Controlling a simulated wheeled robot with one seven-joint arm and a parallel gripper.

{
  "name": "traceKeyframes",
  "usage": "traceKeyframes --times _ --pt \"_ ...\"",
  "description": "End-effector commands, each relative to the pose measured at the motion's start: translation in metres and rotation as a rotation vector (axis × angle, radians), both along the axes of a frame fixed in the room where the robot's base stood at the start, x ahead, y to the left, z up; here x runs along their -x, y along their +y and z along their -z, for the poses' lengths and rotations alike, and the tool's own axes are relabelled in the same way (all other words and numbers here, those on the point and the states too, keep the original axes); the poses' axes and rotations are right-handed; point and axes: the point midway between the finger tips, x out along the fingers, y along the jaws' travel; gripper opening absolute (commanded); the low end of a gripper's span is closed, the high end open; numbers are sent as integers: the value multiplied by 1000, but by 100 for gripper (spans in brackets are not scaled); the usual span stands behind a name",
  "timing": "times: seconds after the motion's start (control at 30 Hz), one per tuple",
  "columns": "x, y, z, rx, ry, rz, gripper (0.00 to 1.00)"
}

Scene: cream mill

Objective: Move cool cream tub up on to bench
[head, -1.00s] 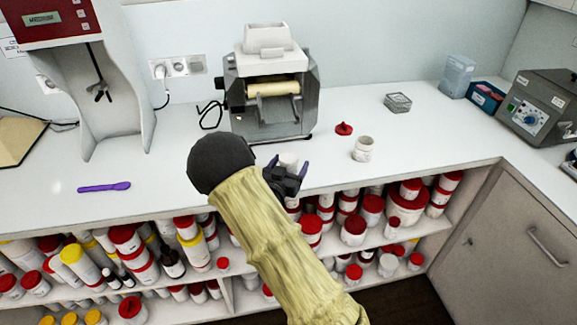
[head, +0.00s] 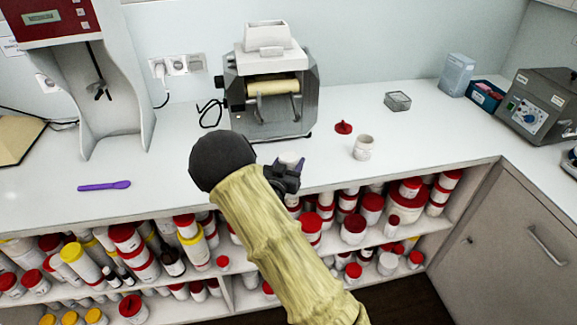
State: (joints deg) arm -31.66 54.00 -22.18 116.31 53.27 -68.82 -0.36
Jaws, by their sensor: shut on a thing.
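My gripper (head: 289,168) is at the front edge of the white bench (head: 200,165), in front of the mill. It is shut on a small white tub (head: 289,158), whose top shows between the fingers. My wrist and fingers hide the rest of the tub, and I cannot tell whether its base touches the bench. Another white tub (head: 363,148) stands open and upright on the bench to the right. A red lid (head: 343,127) lies on the bench just behind that open tub.
The roller mill (head: 270,85) stands behind my gripper. A purple spatula (head: 104,186) lies at the left, near a mixer stand (head: 105,95). Shelves (head: 400,234) full of red-lidded and yellow-lidded tubs lie below the bench top.

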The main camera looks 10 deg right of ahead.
Motion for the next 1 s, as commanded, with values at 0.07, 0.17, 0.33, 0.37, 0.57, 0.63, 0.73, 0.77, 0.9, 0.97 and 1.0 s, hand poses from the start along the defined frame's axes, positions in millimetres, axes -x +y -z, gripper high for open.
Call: traceKeyframes --times 0.07,0.17,0.33,0.37,0.57,0.63,0.73,0.77,0.9,0.97,1.0 --pt "0 0 0 1 -1 0 21" --pt "0 0 -2 0 -1 0 21" --pt "0 0 -17 -2 -4 1 21" --pt "0 0 -22 -3 -4 1 21" --pt "0 0 -58 -4 -5 0 21" --pt "0 0 -71 -3 -6 0 21" --pt "0 0 -86 -3 -4 0 21" --pt "0 0 -90 -2 -4 0 21" --pt "0 0 -99 -1 -1 0 21" --pt "0 0 -100 0 0 0 21" --pt "0 0 -101 0 0 0 21"
